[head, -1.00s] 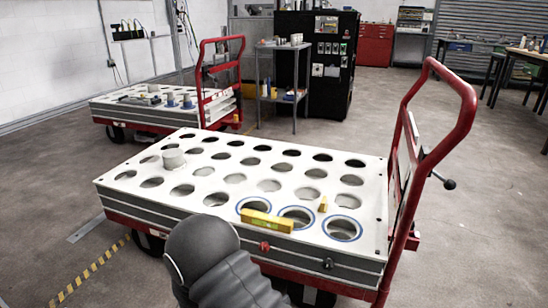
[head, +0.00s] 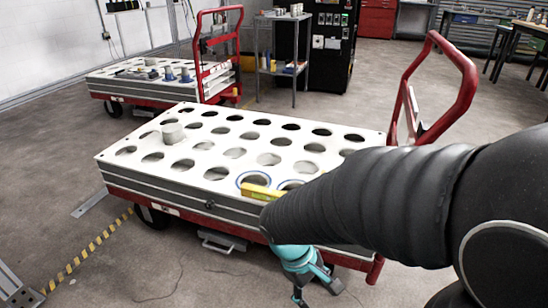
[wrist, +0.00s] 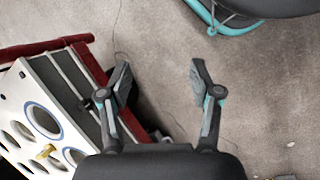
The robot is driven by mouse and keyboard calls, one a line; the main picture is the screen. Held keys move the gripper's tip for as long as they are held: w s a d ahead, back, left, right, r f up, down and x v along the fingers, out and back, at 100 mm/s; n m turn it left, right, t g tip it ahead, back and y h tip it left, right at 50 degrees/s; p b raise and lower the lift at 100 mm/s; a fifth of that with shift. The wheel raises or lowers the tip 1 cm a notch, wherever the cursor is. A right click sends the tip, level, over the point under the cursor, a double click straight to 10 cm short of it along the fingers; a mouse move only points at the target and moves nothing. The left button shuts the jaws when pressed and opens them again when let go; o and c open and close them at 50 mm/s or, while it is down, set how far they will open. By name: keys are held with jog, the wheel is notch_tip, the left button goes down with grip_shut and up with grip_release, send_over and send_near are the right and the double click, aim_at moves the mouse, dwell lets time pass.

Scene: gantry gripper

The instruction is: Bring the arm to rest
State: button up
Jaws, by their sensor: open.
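My arm reaches in from the right edge of the head view, its dark ribbed sleeve crossing in front of the near cart's right part. My gripper (head: 318,290) hangs below the sleeve, in front of the cart's near side and over the floor. In the wrist view my gripper (wrist: 161,78) has its two dark fingers spread wide, with only bare floor between them. It holds nothing. The sleeve hides the near right corner of the cart's top.
The near cart (head: 112,158) has a white top with rows of round holes, a grey cylinder (head: 173,133) and a yellow level (head: 262,193). In the wrist view the cart (wrist: 42,77) lies left of the fingers. A second cart (head: 107,76) stands behind. Front-left floor is mostly open.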

jog(key=s+d+r+m+t+y+p, duration=0.1)
jog(key=s+d+r+m+t+y, duration=0.1)
jog(key=r, duration=0.7)
jog(key=s+d+r+m+t+y, duration=0.2)
jog(key=d+r+m+t, duration=0.2)
jog(key=r, duration=0.5)
jog(key=shift+s+d+m+p, duration=0.4)
jog(key=shift+d+m, duration=0.1)
jog(key=shift+m, duration=0.6)
